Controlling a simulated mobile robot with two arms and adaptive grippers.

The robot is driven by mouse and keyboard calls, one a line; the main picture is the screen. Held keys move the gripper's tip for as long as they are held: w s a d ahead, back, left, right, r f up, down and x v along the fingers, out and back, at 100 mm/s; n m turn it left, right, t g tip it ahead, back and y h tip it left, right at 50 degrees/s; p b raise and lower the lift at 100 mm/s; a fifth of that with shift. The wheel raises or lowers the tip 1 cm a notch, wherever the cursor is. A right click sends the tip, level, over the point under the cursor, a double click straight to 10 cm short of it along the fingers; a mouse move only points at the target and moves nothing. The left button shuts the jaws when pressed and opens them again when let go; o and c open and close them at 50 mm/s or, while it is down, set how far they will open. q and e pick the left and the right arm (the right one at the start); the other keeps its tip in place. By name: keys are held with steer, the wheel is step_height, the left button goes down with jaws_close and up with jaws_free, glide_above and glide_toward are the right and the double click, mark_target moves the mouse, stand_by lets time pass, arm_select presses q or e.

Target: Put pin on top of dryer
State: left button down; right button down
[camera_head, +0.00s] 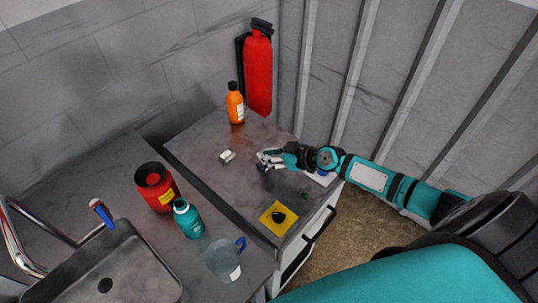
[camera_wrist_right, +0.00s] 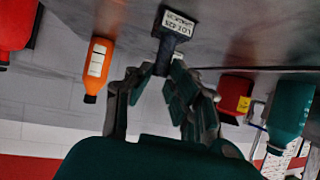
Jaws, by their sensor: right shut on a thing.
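My right gripper (camera_head: 266,158) comes in from the right, low over the grey counter top. In the wrist view its fingertips (camera_wrist_right: 165,80) close around a small dark piece (camera_wrist_right: 165,57), which looks like the pin; fingers hide much of it. A small block with a white printed label (camera_head: 227,155) sits on the counter, left of the gripper and apart from it in the head view. In the wrist view a labelled block (camera_wrist_right: 174,27) shows just beyond the fingertips. I cannot tell which thing is the dryer. My left gripper is not in view.
An orange bottle (camera_head: 235,106) stands near the back wall, below a red extinguisher (camera_head: 258,75). A red canister (camera_head: 154,188), a teal bottle (camera_head: 188,220) and a clear jug (camera_head: 223,262) stand left. A yellow pad (camera_head: 268,227) with a black piece lies at front. Counter around the block is clear.

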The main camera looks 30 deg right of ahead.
steer(key=c, duration=1.2)
jaws_free()
steer(key=b+v, duration=0.3)
steer(key=v, duration=0.9)
steer(key=shift+b, duration=0.3)
